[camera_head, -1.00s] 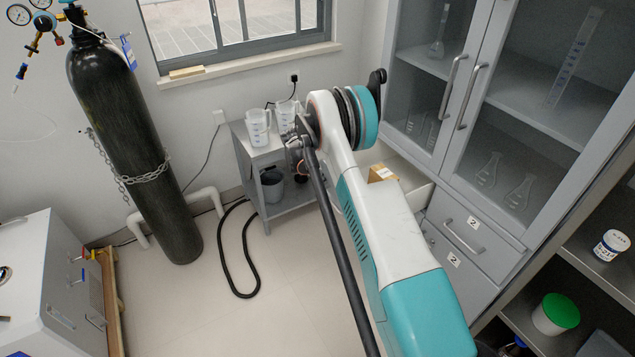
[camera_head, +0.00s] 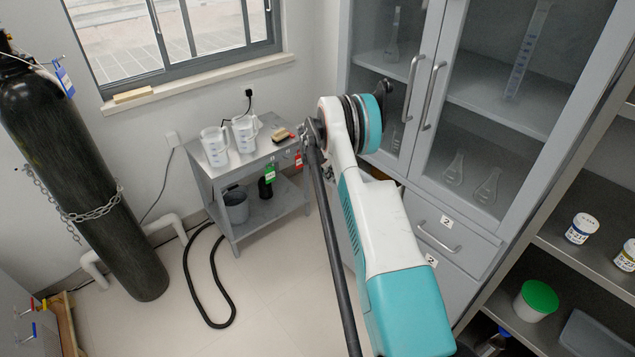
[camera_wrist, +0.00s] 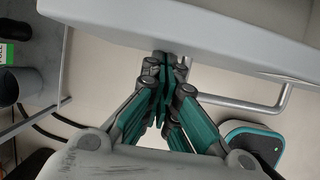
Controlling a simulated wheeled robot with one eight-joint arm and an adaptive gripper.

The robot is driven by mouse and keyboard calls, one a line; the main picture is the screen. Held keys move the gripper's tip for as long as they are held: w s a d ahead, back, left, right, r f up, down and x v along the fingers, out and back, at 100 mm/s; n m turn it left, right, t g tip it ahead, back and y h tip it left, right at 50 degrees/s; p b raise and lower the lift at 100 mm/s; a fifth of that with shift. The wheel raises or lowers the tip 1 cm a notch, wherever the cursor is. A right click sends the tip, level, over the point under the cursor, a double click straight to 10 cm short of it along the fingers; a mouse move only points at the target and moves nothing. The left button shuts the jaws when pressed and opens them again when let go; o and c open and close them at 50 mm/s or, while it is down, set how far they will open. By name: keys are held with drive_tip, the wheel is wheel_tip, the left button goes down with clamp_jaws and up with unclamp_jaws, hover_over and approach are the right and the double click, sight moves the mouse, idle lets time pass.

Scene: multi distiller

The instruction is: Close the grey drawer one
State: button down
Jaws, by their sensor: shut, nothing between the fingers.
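The grey drawer (camera_wrist: 215,38) fills the top of the wrist view. Its pale front edge runs across the picture, with a metal bar handle (camera_wrist: 283,98) below it at the right. My gripper (camera_wrist: 165,62) is shut and empty, its fingertips close to the drawer's front near the handle's left end. I cannot tell whether they touch. In the head view my arm hides most of this drawer and the gripper. How far the drawer stands open cannot be seen there.
A grey cabinet with glass doors (camera_head: 470,120) stands at the right, with a drawer labelled 2 (camera_head: 440,238) below. A small metal table (camera_head: 262,152) with two jugs stands left of my arm. A black gas cylinder (camera_head: 75,185) is at the left. Floor between is clear, except for a hose (camera_head: 190,290).

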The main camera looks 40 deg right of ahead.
drive_tip(key=shift+w+d, duration=0.1)
drive_tip(key=shift+d, duration=1.1)
